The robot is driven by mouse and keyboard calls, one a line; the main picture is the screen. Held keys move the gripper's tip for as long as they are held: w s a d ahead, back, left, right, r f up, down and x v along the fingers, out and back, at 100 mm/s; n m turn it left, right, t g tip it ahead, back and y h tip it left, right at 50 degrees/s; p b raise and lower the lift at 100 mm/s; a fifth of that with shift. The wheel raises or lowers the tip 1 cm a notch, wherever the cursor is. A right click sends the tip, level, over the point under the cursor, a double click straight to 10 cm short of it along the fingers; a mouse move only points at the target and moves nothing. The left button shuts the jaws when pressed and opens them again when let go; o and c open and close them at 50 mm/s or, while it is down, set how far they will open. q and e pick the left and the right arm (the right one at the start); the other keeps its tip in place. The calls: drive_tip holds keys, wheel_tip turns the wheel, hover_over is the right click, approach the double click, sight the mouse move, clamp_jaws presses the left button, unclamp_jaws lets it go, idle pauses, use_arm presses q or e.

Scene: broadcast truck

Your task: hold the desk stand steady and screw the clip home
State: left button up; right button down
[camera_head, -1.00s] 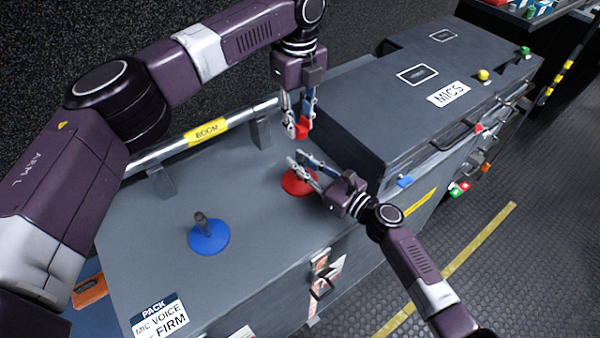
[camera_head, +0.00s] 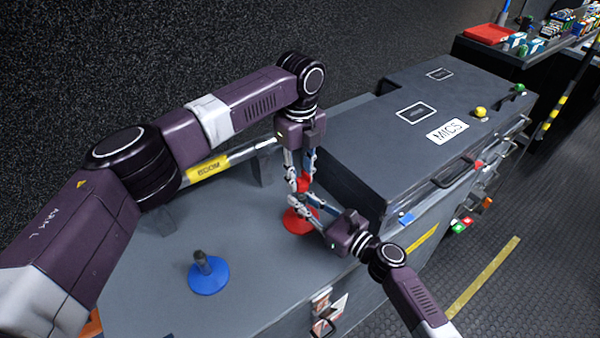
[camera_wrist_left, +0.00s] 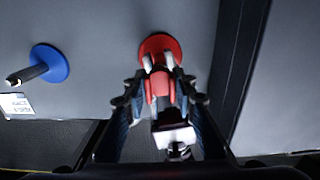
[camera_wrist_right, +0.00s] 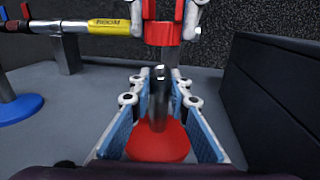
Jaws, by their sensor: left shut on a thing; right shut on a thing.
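The red desk stand (camera_head: 298,223) stands on the grey case top, a round base with a dark upright post (camera_wrist_right: 158,105). My right gripper (camera_head: 303,200) is shut on this post, its fingers on both sides in the right wrist view (camera_wrist_right: 158,88). My left gripper (camera_head: 305,178) points down from above, shut on the red clip (camera_wrist_right: 162,33). The clip also shows between the fingers in the left wrist view (camera_wrist_left: 160,86). In the right wrist view a small gap shows between clip and post top. The clip's lower end is partly hidden in the head view.
A blue stand (camera_head: 208,278) with a dark post stands to the left, clear of both grippers. The BOOM pole (camera_head: 225,162) lies in brackets behind. The raised MICS case (camera_head: 400,140) borders the work spot on the right. The case top between the stands is free.

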idle(0.4)
use_arm(q)
drive_tip(key=shift+f, duration=0.85)
drive_tip(key=shift+f, duration=0.6)
drive_tip(key=m, duration=0.6)
drive_tip(key=shift+d+m, duration=0.2)
drive_tip(key=shift+m, duration=0.2)
drive_tip(key=m, duration=0.6)
drive_tip(key=shift+d+m, duration=0.1)
drive_tip(key=shift+m, duration=0.2)
drive_tip(key=o, duration=0.9)
